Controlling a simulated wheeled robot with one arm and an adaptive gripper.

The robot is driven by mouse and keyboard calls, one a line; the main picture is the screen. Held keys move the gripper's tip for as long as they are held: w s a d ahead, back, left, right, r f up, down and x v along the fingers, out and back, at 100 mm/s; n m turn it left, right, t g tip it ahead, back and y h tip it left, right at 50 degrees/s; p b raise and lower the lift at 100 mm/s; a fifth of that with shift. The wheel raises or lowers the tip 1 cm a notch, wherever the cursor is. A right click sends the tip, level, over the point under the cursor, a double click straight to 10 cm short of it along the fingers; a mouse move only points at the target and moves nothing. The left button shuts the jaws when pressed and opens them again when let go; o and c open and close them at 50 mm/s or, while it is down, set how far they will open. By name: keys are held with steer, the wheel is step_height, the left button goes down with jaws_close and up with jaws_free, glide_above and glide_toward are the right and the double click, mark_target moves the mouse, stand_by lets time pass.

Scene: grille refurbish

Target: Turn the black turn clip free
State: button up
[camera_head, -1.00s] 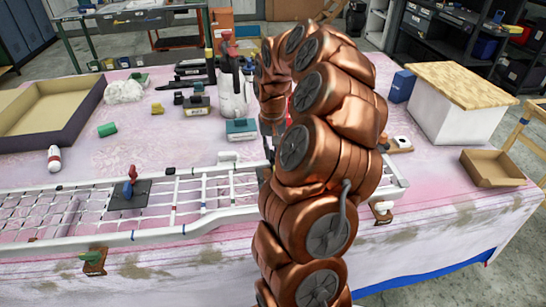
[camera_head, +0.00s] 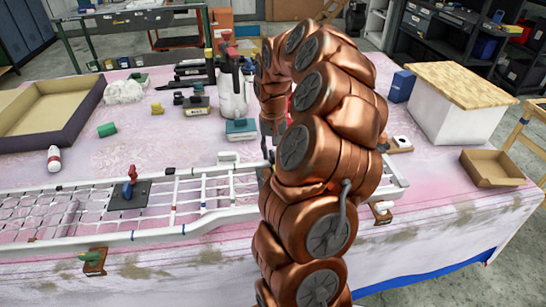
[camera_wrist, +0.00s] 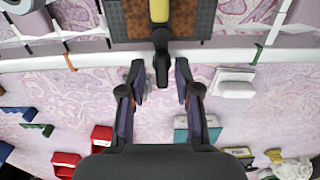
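In the wrist view, a black clip-like lever (camera_wrist: 161,58) hangs down from a brown, rusty-looking plate (camera_wrist: 125,20) with a yellow part (camera_wrist: 159,10), across the white rail of the grille (camera_wrist: 60,60). I take this lever to be the black turn clip. My gripper (camera_wrist: 160,82) is open, one finger on each side of the lever's lower end, with gaps showing on both sides. How their depths compare I cannot tell. In the head view the white grille (camera_head: 150,236) lies along the table's front, and my arm hides the clip and most of my gripper.
A red-handled clamp on a dark plate (camera_head: 128,194) sits on the grille at left. A teal-based block (camera_head: 241,128) and a grey-white canister (camera_head: 232,95) stand behind the grille. An open tray (camera_head: 488,170) and a white box (camera_head: 440,118) are at right. A green-handled clip (camera_head: 94,261) is at front left.

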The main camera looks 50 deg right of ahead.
steer(key=shift+o, duration=0.2)
stand_by(0.4)
steer(key=shift+r, duration=0.5)
step_height(320, 180, up, 8)
steer(key=p, duration=0.2)
stand_by(0.5)
steer(key=o, duration=0.6)
steer(key=shift+w, duration=0.1)
steer(key=shift+c, duration=0.2)
